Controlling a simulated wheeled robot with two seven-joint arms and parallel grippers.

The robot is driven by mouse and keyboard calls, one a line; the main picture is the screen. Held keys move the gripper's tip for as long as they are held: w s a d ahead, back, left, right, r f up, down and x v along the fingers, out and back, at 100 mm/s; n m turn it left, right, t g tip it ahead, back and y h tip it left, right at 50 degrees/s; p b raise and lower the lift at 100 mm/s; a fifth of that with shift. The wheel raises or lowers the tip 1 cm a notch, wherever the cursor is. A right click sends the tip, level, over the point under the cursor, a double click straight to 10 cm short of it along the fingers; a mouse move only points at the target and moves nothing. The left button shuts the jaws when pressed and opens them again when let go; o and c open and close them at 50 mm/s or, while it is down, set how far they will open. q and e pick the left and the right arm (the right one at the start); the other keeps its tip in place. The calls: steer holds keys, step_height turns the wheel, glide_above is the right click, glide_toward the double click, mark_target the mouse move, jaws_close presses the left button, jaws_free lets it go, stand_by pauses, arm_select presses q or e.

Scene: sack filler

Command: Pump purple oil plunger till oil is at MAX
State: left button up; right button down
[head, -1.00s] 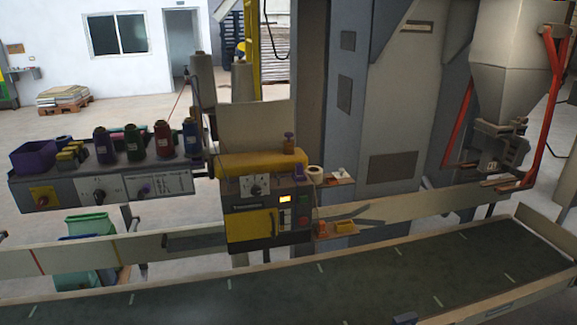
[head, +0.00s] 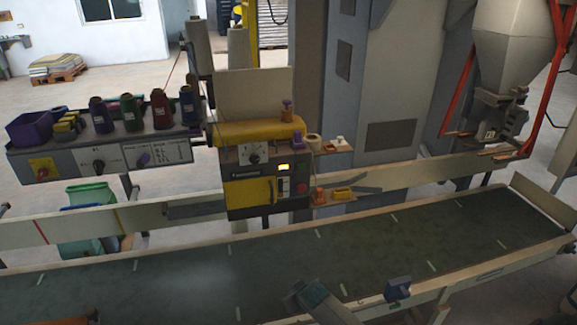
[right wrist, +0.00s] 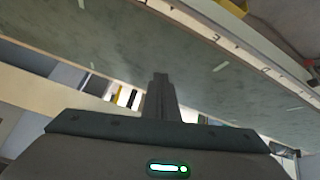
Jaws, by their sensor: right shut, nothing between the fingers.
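A narrow light-and-dark strip (head: 284,188) shows on the panel below the lit display; any MAX mark or oil level is too small to read. My right gripper (right wrist: 160,82) is shut and empty in the right wrist view, over the green belt. A dark grey-green part of it shows at the bottom of the head view (head: 316,298), well below and apart from the plunger.
The conveyor belt (head: 180,277) with its raised rails lies in front of the machine. A thread shelf (head: 185,149) with several spools is at left. Small side shelves with a white roll (head: 313,142) stand right of the plunger. A hopper (head: 510,40) hangs at far right.

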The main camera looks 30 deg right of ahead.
steer(key=w+d+r+m+t+h, duration=0.1)
steer(key=w+r, duration=0.4)
steer(key=r, duration=1.6)
steer(key=w+d+r+m+t+h, duration=0.1)
steer(key=w+d+r+t, duration=0.3)
steer(key=r, duration=1.7)
steer(key=w+d+r+m+t, duration=0.1)
steer(key=w+d+r, duration=0.3)
steer(key=r, duration=1.7)
steer(key=w+t+p, duration=0.1)
steer(key=w, duration=0.3)
steer(key=shift+d+t+h, duration=0.2)
steer(key=shift+t+h, duration=0.1)
steer(key=shift+h, duration=0.1)
steer(key=shift+w+f, duration=0.1)
steer(key=shift+w, duration=0.05)
steer(key=p, duration=0.7)
glide_above(287, 106)
steer(key=f+v, duration=0.1)
steer(key=v, duration=0.2)
step_height(287, 106, down, 4)
steer(key=shift+w+f, duration=0.1)
steer(key=shift+f, duration=0.4)
steer(key=shift+f+p, duration=0.3)
steer(key=shift+f, duration=0.05)
